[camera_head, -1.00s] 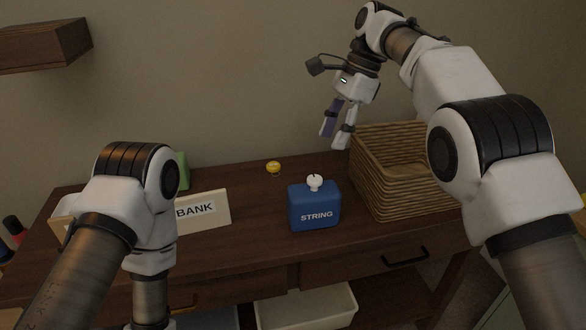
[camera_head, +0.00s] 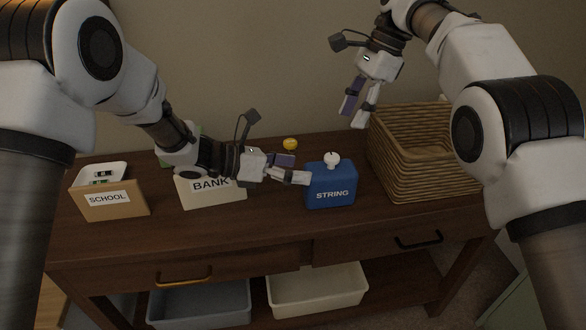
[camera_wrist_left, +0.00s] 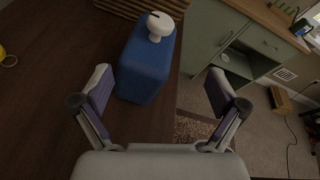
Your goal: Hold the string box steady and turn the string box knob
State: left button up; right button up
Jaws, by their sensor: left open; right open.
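The blue string box (camera_head: 330,190) stands upright on the dark wooden table, its white STRING label facing me. Its white knob (camera_head: 332,159) sits on top. In the left wrist view the box (camera_wrist_left: 147,62) and knob (camera_wrist_left: 160,26) lie ahead of my open left fingers. My left gripper (camera_head: 296,169) is open, close to the left side of the box. Whether a finger touches the box I cannot tell. My right gripper (camera_head: 358,103) is open and empty, pointing down, above and behind the box to the right.
A wicker basket (camera_head: 420,178) stands right of the box. A BANK holder (camera_head: 212,195) and a SCHOOL holder (camera_head: 110,206) stand on the left. A yellow round object (camera_head: 290,144) lies behind the box. The tabletop (camera_head: 250,230) in front of the box is clear.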

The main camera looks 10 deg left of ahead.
aim_at(325, 177)
pick_arm(q)
jog(key=m, duration=0.1)
jog(key=w+f+m+g, duration=0.1)
jog(key=m, duration=0.2)
jog(key=shift+w+a+f+m+y, duration=0.15)
jog(key=shift+w+f+m+y, duration=0.2)
jog(key=shift+f+m+y, duration=0.05)
jog(key=x, duration=0.6)
jog(key=shift+d+f, duration=0.1)
jog(key=shift+d, duration=0.45)
jog(key=c, duration=1.2)
jog(key=shift+c, duration=0.3)
